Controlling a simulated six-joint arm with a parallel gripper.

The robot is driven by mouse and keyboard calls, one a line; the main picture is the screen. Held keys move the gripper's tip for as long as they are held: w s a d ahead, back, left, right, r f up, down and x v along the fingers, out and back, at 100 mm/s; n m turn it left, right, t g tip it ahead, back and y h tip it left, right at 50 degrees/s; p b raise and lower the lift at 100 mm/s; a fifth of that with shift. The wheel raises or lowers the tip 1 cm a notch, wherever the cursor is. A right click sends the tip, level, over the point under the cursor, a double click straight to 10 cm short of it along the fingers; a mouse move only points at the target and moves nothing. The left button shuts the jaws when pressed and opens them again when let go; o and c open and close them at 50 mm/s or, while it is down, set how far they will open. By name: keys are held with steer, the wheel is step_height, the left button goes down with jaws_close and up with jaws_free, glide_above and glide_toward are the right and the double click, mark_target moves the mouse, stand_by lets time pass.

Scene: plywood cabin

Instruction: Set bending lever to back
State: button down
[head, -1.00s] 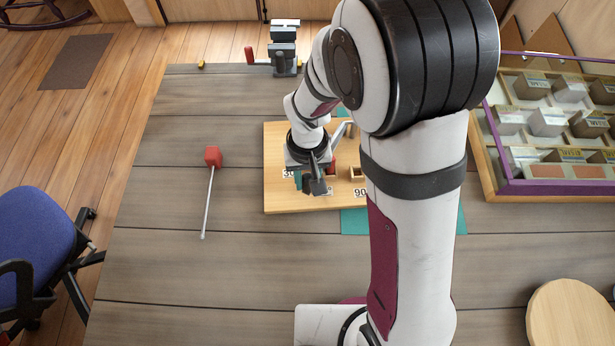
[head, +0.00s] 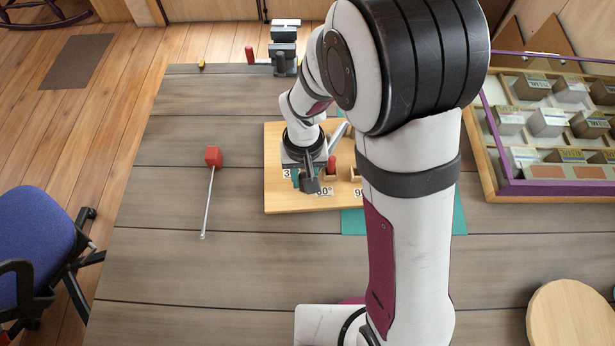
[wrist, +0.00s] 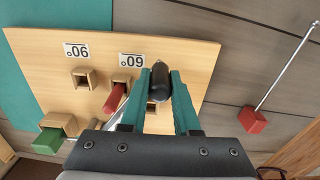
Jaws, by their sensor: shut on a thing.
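The wooden bending board (head: 285,202) lies on the table, with angle labels along its near edge. My gripper (head: 308,183) is over this near edge, by the 60° label. In the wrist view my gripper (wrist: 160,90) has its teal fingers shut on a black handle (wrist: 160,78), which looks like the bending lever's grip. A red peg (head: 331,164) stands close to the right of my gripper; it also shows in the wrist view (wrist: 115,99). A pale metal bar (head: 339,134) sticks up behind it. The lever's pivot is hidden by my arm and gripper.
A rod with a red block (head: 213,156) lies to the left on open table. A clamp-like device (head: 284,58) stands at the back edge. A sectioned tray of boxes (head: 484,150) is at right. A green block (wrist: 48,141) shows on the board in the wrist view.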

steer(key=w+a+m, duration=0.2)
steer(key=a, duration=0.1)
steer(key=w+a+m, duration=0.2)
steer(key=w+a, duration=0.1)
steer(key=shift+a+m, duration=0.1)
steer(key=shift+m, duration=0.3)
steer(key=w+a+m, duration=0.1)
steer(key=w, duration=0.1)
steer(key=w+a+m, duration=0.1)
steer(key=w+m, duration=0.1)
steer(key=w, duration=0.1)
steer(key=w+a+m, duration=0.1)
steer(key=w+m, duration=0.1)
steer(key=w, duration=0.1)
steer(key=shift+a, duration=0.35)
steer(key=shift+w+a+m, duration=0.1)
steer(key=shift+w+m, duration=0.7)
steer(key=shift+w, duration=0.4)
steer(key=c, duration=0.7)
jaws_free()
steer(key=shift+o, duration=0.2)
steer(key=shift+r, duration=0.1)
